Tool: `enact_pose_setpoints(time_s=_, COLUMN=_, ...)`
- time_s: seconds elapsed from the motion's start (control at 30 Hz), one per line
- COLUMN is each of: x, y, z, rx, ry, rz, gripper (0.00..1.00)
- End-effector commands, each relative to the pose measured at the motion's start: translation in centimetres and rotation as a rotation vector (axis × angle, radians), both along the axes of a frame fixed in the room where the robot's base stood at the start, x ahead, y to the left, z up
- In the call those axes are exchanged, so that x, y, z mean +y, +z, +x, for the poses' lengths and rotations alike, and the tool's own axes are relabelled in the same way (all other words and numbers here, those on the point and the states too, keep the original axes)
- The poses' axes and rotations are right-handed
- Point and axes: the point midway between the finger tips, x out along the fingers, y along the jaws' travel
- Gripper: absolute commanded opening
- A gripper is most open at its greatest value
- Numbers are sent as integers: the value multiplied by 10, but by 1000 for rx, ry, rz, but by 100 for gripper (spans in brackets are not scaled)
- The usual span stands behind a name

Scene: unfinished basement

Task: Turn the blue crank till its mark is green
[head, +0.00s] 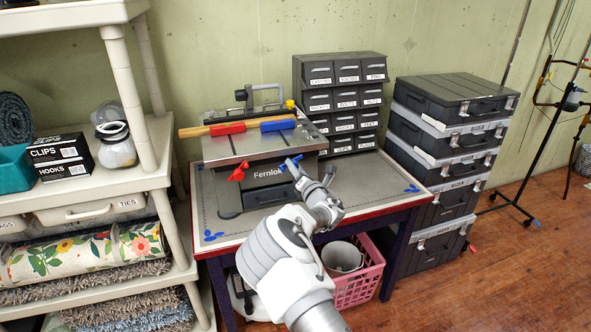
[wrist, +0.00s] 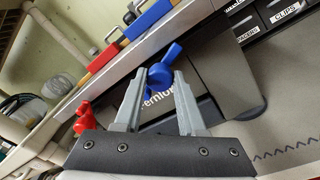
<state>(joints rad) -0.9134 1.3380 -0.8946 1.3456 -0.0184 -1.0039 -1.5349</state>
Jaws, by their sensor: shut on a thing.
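The blue crank (head: 291,163) is on the front of the grey Fernlok machine (head: 268,176), at its right side. In the wrist view the blue crank (wrist: 166,70) shows between and just beyond the fingertips, its arm pointing up and to the right. My gripper (head: 299,176) reaches it from the front right. In the wrist view my gripper (wrist: 158,78) is shut on the crank, one finger on each side. I cannot make out the crank's mark or its colour.
A red crank (head: 238,172) sits left on the machine's front. A red and a blue block (head: 278,125) with a wooden strip lie on its top. Drawers (head: 345,75) stand behind, stacked cases (head: 450,110) to the right, and a pink basket (head: 360,288) below the table.

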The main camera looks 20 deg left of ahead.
Motion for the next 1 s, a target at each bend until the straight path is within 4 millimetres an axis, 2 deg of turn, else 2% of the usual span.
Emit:
enact_pose_setpoints(time_s=0.27, x=0, y=-3, z=1, rx=79, ry=0, rz=122, gripper=0)
enact_pose_setpoints(time_s=1.0, x=0, y=-4, z=0, rx=468, ry=2, rz=695, gripper=0)
